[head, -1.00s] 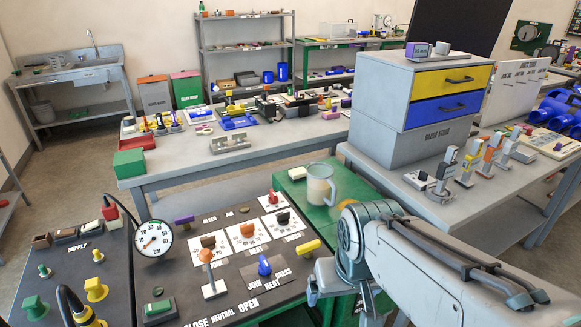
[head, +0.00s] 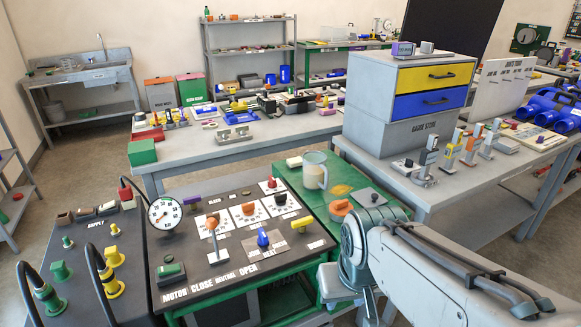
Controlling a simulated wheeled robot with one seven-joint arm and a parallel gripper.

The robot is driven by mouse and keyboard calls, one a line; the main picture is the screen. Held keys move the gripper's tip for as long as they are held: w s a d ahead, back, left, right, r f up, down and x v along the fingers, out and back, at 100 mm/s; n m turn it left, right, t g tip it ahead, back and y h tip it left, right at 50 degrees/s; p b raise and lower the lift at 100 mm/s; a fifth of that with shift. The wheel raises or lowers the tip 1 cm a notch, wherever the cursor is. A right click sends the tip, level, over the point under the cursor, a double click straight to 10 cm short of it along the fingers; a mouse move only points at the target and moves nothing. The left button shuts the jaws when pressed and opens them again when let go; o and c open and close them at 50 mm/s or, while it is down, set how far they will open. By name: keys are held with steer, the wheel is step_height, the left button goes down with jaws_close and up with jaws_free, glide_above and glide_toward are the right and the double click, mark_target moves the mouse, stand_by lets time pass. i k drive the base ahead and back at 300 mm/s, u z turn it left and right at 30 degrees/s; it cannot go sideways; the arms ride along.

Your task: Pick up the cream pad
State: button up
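A small cream block (head: 294,161), which looks like the cream pad, lies on the far left part of the green bench top (head: 345,180) in the head view. It is just left of a clear jug (head: 314,170) and apart from it. It is small in the picture, so its details cannot be told. My arm fills the lower right of the view, bent at a joint over the bench's near right side. My gripper is not visible, so its state and anything in it are hidden.
An orange round thing (head: 341,207) and a grey plate (head: 370,198) lie nearer on the green bench. The control panel (head: 190,260) with levers and a gauge (head: 165,214) stands left. A drawer cabinet (head: 400,130) stands behind right. Open floor shows at far left.

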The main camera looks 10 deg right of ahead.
mark_target(295, 162)
steer(key=k, duration=0.85)
steer(key=z, duration=0.8)
steer(key=i, duration=0.95)
steer(key=z, duration=0.4)
steer(key=i, duration=0.8)
steer(key=u, duration=1.05)
steer(key=i, duration=0.7)
steer(key=u, duration=0.75)
